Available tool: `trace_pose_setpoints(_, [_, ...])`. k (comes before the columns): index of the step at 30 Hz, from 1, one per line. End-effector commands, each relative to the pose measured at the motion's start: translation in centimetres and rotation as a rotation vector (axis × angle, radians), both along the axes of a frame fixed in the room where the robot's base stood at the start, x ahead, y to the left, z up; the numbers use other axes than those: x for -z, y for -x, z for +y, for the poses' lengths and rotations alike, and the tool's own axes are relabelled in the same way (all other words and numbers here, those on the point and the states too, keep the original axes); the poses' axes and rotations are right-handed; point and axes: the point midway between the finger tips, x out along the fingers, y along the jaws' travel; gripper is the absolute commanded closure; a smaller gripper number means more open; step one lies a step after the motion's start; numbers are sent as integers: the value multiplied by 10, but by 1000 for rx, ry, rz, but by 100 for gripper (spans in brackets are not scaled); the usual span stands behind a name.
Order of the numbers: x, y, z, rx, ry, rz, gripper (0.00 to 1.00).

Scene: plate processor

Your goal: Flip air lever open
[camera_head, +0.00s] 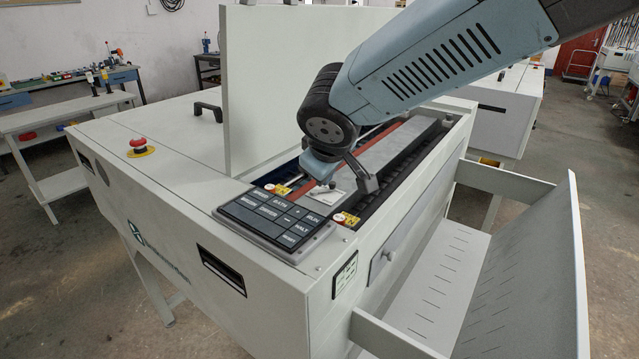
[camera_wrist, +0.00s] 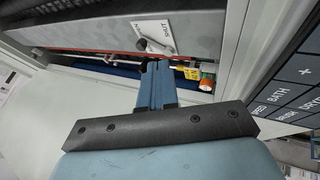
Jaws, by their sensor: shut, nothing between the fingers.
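My gripper (camera_head: 322,178) reaches down to the front end of the open processor top, just behind the keypad. In the wrist view its blue fingers (camera_wrist: 155,72) are together, with nothing between them. A small grey lever (camera_wrist: 150,43) on a white labelled plate (camera_wrist: 156,29) lies just beyond the fingertips. In the head view the white plate (camera_head: 337,197) sits beside the gripper, on the grey bar. I cannot tell whether the fingers touch the lever. The label is too small to read surely, so I cannot confirm this is the air lever.
The keypad (camera_head: 275,215) is in front of the gripper. Yellow-tagged fittings (camera_head: 346,219) flank the slot; one shows right of the fingers (camera_wrist: 206,76). An upright lid (camera_head: 270,85) stands to the left. A red emergency button (camera_head: 137,144) is farther left.

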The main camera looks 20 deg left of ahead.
Motion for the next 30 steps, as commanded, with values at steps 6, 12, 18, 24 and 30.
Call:
trace_pose_setpoints(6, [-24, 11, -8, -1, 0, -2, 100])
trace_pose_setpoints(12, [-33, 16, -9, -6, 0, 1, 100])
trace_pose_setpoints(18, [-33, 18, -8, -10, 1, 1, 100])
trace_pose_setpoints(24, [-34, 16, -13, 4, -1, 2, 100])
trace_pose_setpoints(30, [-48, -4, -82, 169, -16, 15, 100])
